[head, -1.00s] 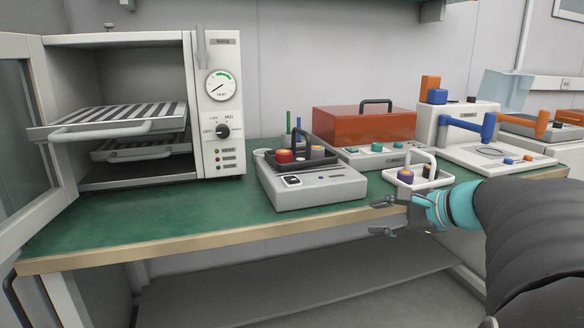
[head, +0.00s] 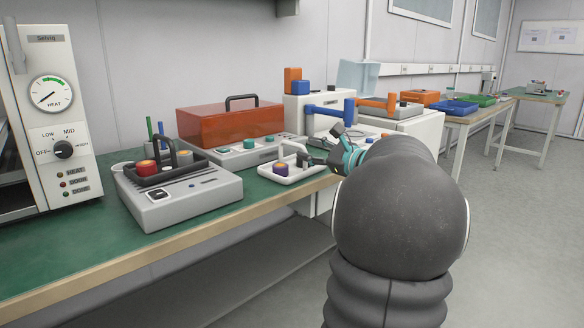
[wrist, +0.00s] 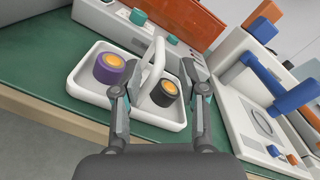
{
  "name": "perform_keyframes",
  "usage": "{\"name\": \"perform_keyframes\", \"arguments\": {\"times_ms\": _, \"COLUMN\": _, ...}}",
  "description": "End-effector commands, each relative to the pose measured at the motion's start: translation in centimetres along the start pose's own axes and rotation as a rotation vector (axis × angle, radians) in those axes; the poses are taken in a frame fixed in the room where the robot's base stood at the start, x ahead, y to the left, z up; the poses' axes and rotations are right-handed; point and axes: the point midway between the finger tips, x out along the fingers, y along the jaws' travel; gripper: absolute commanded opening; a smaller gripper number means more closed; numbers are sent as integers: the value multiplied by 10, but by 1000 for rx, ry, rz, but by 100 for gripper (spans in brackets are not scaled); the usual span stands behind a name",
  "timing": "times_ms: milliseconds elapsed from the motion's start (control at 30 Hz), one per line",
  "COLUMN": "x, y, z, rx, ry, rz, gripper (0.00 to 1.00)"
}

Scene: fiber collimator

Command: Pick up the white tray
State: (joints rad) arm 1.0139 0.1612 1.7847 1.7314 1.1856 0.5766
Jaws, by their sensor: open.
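The white tray (head: 304,173) sits on the green bench top near its front edge, with an arched white handle. It also fills the middle of the wrist view (wrist: 82,94). A purple cylinder with an orange top (wrist: 110,68) and a black one with an orange top (wrist: 164,92) stand in it, on either side of the handle. My gripper (wrist: 160,92) is open above the tray. Its fingers are apart, with part of the handle (wrist: 156,62) appearing between them. I cannot tell whether either finger touches the handle.
A grey device (head: 180,197) carrying a black tray (head: 165,177) stands to the left. Behind are a teal-knobbed control box (head: 245,153) and an orange case (head: 228,124). A blue-armed device (head: 326,110) stands at the right. The bench's front edge (head: 215,233) is close.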

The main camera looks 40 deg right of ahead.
Motion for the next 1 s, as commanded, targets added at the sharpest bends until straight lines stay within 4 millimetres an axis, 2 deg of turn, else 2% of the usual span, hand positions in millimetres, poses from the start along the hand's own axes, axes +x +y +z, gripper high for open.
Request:
{"name": "perform_keyframes", "arguments": {"times_ms": 333, "x": 21, "y": 0, "z": 0, "rx": -1, "ry": 0, "rz": 0, "gripper": 42}}
{"name": "perform_keyframes", "arguments": {"times_ms": 633, "x": 62, "y": 0, "z": 0, "rx": -1, "ry": -1, "rz": 1, "gripper": 42}}
{"name": "perform_keyframes", "arguments": {"times_ms": 900, "x": 66, "y": 0, "z": 0, "rx": -2, "ry": 0, "rz": -1, "gripper": 42}}
{"name": "perform_keyframes", "arguments": {"times_ms": 1000, "x": 65, "y": 0, "z": 0, "rx": -2, "ry": 0, "rz": -1, "gripper": 17}}
